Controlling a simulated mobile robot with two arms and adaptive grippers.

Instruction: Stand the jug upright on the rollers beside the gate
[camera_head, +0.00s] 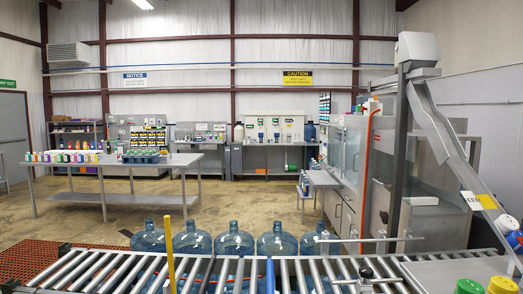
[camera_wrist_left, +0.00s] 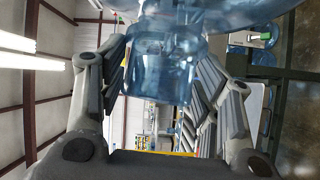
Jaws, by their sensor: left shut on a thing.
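In the left wrist view a clear blue jug (camera_wrist_left: 160,75) is between the two fingers of my left gripper (camera_wrist_left: 160,62), which is shut on it. The wider blue part of the jug runs out of the top of that view. I cannot tell its tilt for sure. The steel rollers (camera_head: 112,268) run across the bottom of the head view. A yellow upright post (camera_head: 170,255) stands at them; I cannot tell whether it is the gate. Neither gripper shows in the head view, and my right gripper is in no view.
Several blue jugs (camera_head: 233,240) stand in a row just behind the rollers. Red grating (camera_head: 40,262) lies at the left. A steel table with bottles (camera_head: 110,160) stands farther back. A grey chute (camera_head: 440,130) slopes down at the right, near colored caps (camera_head: 502,284).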

